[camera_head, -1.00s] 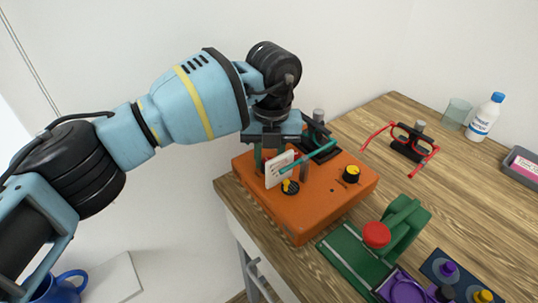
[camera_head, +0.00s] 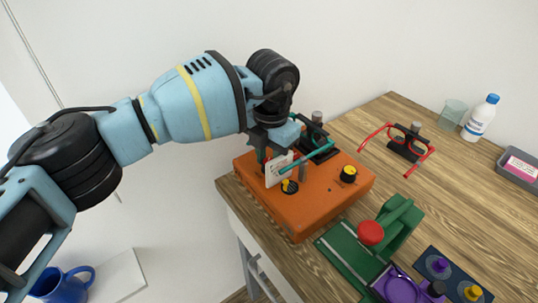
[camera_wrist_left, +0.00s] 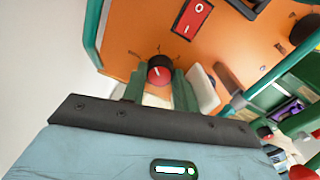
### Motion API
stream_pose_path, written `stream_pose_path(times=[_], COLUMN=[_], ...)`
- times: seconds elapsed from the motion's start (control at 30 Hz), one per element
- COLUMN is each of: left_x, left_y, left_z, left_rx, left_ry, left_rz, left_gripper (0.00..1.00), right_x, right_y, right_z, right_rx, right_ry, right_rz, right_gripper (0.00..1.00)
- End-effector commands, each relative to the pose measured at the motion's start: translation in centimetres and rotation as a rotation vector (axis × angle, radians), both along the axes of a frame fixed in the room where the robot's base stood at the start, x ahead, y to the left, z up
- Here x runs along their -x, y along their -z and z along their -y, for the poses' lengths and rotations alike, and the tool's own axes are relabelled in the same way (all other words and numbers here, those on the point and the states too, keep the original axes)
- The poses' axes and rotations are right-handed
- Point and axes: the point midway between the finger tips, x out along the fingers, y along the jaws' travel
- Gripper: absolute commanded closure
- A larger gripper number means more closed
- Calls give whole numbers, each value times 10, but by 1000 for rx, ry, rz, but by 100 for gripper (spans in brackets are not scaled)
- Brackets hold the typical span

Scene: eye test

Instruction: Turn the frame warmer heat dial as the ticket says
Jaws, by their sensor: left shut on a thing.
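The frame warmer is an orange box (camera_head: 318,205) on the table's left corner. In the left wrist view, a black dial with a red cap and white pointer line (camera_wrist_left: 160,72) stands on its orange top (camera_wrist_left: 135,30), with small marks around it. My left gripper (camera_wrist_left: 160,82) is shut on this dial, one green finger on each side. In the head view my left gripper (camera_head: 283,160) reaches down onto the box, and the dial is hidden there. A white card with a red mark (camera_head: 277,170) stands at the gripper; its writing is too small to read. My right gripper is not in view.
A red rocker switch (camera_wrist_left: 192,18) shows in the wrist view. Teal-armed glasses (camera_head: 318,153) are close behind the gripper. A green press (camera_head: 395,225) stands to the right.

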Motion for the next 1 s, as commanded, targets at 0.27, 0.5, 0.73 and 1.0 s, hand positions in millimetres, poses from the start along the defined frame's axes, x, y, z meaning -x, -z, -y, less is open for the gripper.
stream_pose_path(times=[0.27,0.5,0.73,1.0], left_x=[0,0,0,0], left_y=[-1,0,0,0], left_z=[-1,-1,-1,-1], left_rx=[0,0,0,0], left_ry=[183,271,298,299], left_rz=[3,1,1,1], left_gripper=[94,94,94,94], right_x=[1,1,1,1], right_y=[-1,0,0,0], right_z=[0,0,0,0], right_rx=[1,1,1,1], right_ry=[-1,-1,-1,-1], right_rz=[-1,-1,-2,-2], right_gripper=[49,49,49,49])
